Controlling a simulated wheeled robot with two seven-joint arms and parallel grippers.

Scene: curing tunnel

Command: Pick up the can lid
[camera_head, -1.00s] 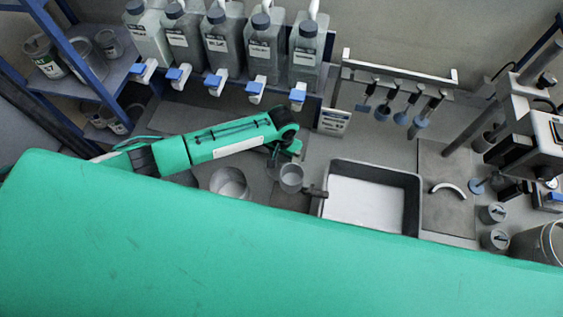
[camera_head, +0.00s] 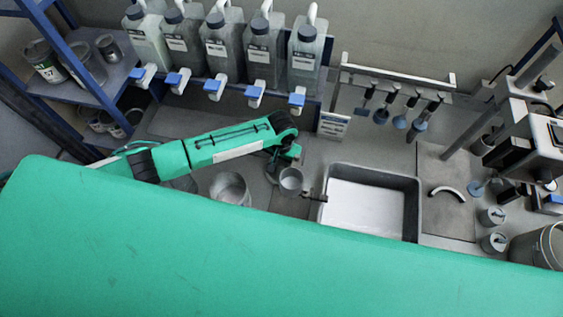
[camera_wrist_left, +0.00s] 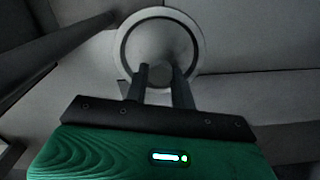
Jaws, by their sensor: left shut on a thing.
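My left gripper (camera_head: 280,166) points down at the end of my green arm, beside a small round metal vessel (camera_head: 291,181). In the left wrist view its two dark fingers (camera_wrist_left: 161,76) reach over a round grey piece with a pale outer rim, which I take for the can lid (camera_wrist_left: 190,43). The fingers are shut on it with a gap between them. The fingertips' contact is dim and partly hidden. In the head view I cannot make out the lid apart from the vessel and gripper. My right gripper is not in view.
A larger metal pot (camera_head: 231,188) stands left of the small vessel. A dark-rimmed basin (camera_head: 413,205) lies to the right. Bottles with blue-handled taps (camera_head: 222,45) line the back. Tools hang on a rack (camera_head: 395,78). Lidded cans (camera_head: 492,217) stand at the right.

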